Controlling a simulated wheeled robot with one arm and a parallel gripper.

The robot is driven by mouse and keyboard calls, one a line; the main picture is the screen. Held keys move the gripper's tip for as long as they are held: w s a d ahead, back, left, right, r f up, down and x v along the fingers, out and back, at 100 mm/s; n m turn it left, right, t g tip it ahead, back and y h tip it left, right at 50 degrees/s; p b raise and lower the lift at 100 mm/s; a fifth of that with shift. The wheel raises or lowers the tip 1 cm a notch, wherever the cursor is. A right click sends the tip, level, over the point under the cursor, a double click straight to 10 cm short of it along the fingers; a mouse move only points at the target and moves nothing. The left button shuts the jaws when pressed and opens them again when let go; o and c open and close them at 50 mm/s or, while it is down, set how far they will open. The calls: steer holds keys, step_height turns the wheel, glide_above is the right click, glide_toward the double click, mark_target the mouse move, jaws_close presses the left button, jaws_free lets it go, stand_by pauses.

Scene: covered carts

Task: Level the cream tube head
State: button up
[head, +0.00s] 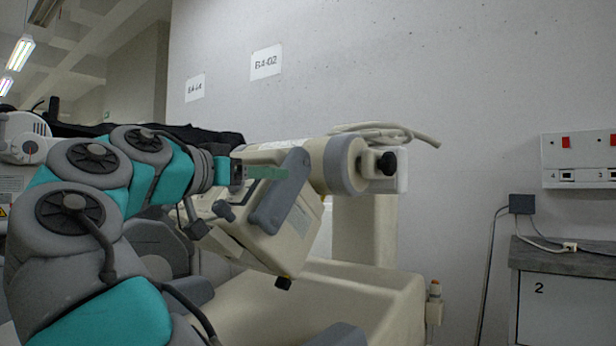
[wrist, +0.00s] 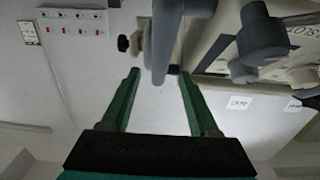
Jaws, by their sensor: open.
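The cream tube head (head: 262,246) is tilted on the cream cart, its lower corner pointing down. A grey bar handle (head: 280,205) runs slantwise along its near side. A grey round collar (head: 342,166) and a black knob (head: 387,163) are at its right end. My gripper (head: 284,173) has green fingers and is at the handle's upper end. In the wrist view my open gripper (wrist: 160,74) has a grey bar (wrist: 163,40) reaching between its fingertips; whether they touch is unclear. The tube head's cream casing (wrist: 222,25) fills the upper right there.
A cream column (head: 363,232) and the cart's broad cream body (head: 360,290) stand beneath and behind the head. A loose cable (head: 385,128) lies on top. A dark cover (head: 205,136) is behind my arm. A grey cabinet (head: 565,300) and wall panel (head: 578,160) are at right.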

mark_target(293, 175)
steer(key=x, duration=0.8)
jaws_close()
stand_by(0.5)
stand_by(1.0)
